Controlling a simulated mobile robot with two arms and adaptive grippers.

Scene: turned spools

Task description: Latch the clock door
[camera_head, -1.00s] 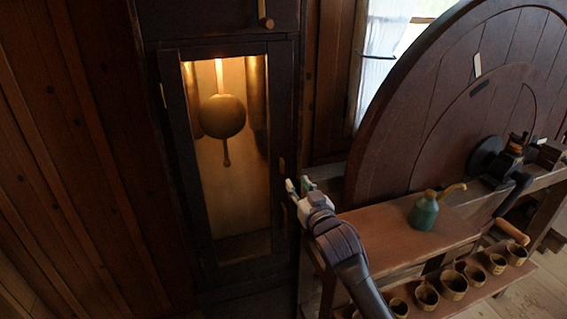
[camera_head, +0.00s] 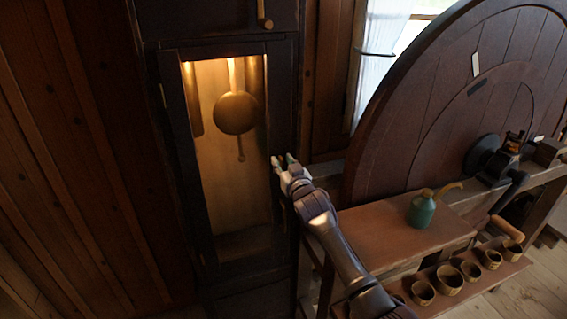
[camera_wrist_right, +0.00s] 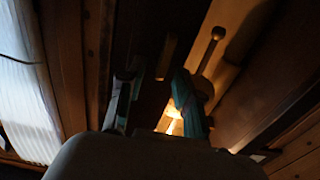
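The tall dark clock case holds a glazed door (camera_head: 178,120) with a lit pendulum (camera_head: 236,113) behind the glass. The door looks flush with its frame, though I cannot tell whether it is fully shut. My right gripper (camera_head: 284,160) is at the door's right edge and covers the spot of the small latch piece there. In the right wrist view, the gripper's two fingers (camera_wrist_right: 157,100) are apart. A narrow brass-coloured bar (camera_wrist_right: 166,58) shows beyond and between the fingertips; contact is not clear. My left gripper is not in view.
A wooden bench (camera_head: 390,240) with a green oil can (camera_head: 422,210) stands right of the clock, beside a large dark wheel (camera_head: 430,120). Several small cups (camera_head: 450,279) stand on a lower shelf. A brass knob (camera_head: 265,22) is on the case above the door.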

